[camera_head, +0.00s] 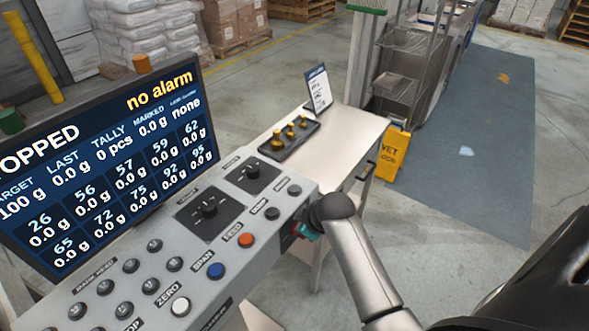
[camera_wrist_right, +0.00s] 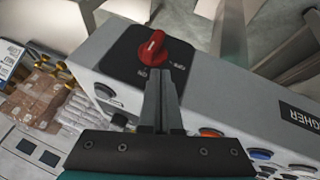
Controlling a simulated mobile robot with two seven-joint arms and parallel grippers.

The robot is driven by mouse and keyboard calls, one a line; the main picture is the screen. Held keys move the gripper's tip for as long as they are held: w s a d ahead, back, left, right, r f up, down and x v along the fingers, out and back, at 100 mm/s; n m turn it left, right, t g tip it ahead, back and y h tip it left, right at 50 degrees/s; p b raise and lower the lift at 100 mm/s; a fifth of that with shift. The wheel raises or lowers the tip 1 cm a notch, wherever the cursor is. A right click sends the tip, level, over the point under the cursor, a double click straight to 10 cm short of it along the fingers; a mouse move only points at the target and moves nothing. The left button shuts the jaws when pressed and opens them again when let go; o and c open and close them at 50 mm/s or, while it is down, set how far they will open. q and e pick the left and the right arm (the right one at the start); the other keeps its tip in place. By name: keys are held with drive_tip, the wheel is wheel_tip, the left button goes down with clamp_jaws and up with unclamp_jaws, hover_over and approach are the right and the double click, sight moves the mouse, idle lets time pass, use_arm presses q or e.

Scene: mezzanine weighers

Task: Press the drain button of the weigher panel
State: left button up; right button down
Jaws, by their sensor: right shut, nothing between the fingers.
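The weigher panel (camera_head: 150,235) is a grey sloped console below a dark display (camera_head: 110,150). Its front row has a white ZERO button (camera_head: 181,306), a blue SPAN button (camera_head: 215,270) and an orange FEED button (camera_head: 246,240). Two dark buttons (camera_head: 272,213) follow to the right; their labels are too small to read surely, so I cannot tell which is drain. My right gripper (camera_head: 304,231) is at the panel's right front edge, its fingertips mostly hidden. In the right wrist view its shut, empty fingers (camera_wrist_right: 160,78) point toward a red rotary switch (camera_wrist_right: 152,47). My left gripper is out of view.
A yellow wet-floor sign (camera_head: 393,152) stands on the floor.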

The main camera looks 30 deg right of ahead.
wheel_tip(320, 180, up, 10)
drive_tip(key=w+d+n+t+p, duration=0.1)
drive_tip(key=w+d+p, duration=0.1)
drive_tip(key=p, duration=0.1)
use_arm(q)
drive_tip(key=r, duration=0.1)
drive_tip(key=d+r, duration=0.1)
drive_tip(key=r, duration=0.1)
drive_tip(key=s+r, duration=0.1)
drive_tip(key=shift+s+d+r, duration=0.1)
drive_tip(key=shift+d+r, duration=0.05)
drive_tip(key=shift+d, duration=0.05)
use_arm(e)
wheel_tip(320, 180, up, 4)
drive_tip(key=n+t, duration=0.2)
hover_over(298, 191)
drive_tip(key=shift+y, duration=0.4)
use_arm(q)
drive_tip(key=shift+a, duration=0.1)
use_arm(e)
drive_tip(key=shift+w, duration=0.1)
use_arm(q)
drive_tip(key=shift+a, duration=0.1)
use_arm(e)
drive_tip(key=shift+f, duration=0.15)
